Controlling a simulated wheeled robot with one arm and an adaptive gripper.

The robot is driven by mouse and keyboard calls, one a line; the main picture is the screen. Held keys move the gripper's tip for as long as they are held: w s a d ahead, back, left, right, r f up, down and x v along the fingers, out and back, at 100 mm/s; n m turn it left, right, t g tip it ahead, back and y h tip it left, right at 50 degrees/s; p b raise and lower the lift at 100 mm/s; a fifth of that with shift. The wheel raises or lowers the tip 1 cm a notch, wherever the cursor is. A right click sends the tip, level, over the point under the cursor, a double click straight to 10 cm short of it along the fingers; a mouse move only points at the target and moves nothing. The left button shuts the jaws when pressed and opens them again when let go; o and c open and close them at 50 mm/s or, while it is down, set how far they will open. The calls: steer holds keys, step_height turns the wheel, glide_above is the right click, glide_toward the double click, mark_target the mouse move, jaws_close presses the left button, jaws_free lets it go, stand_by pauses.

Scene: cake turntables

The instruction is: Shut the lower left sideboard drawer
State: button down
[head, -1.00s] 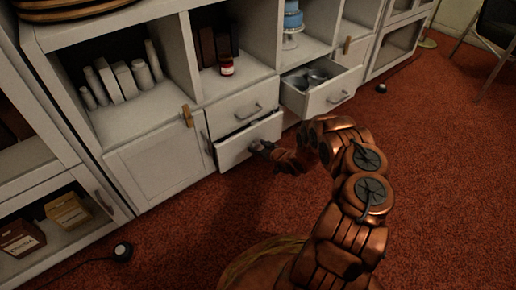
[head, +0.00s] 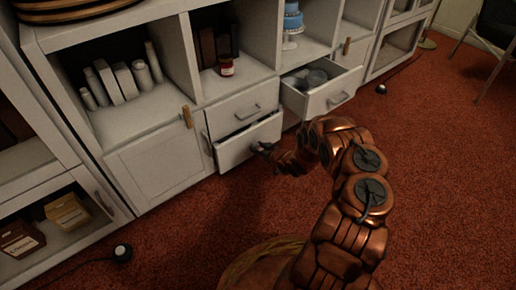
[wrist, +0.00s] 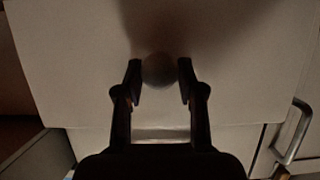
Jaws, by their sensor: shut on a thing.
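The lower left sideboard drawer (head: 236,149) stands partly out, with a dark gap above its white front. My gripper (head: 262,147) is at this front in the head view, low and right of its middle. In the wrist view, my gripper (wrist: 160,75) has its two dark fingers on either side of a pale round knob (wrist: 160,69) on the drawer front (wrist: 80,60). It is shut on this knob. The fingers and my wrist hide part of the drawer front in the head view.
The drawer above (head: 235,112) looks shut. To the right, another drawer (head: 325,97) stands open with bowls (head: 309,77) inside. A cupboard door (head: 158,155) is to the left.

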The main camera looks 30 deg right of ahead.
mark_target(253, 142)
steer(key=shift+w+a, duration=0.15)
steer(key=shift+w, duration=0.9)
steer(key=shift+w+a, duration=0.15)
steer(key=shift+w, duration=0.85)
steer(key=c, duration=0.7)
jaws_free()
steer(key=shift+v, duration=5.95)
steer(key=shift+a, duration=0.1)
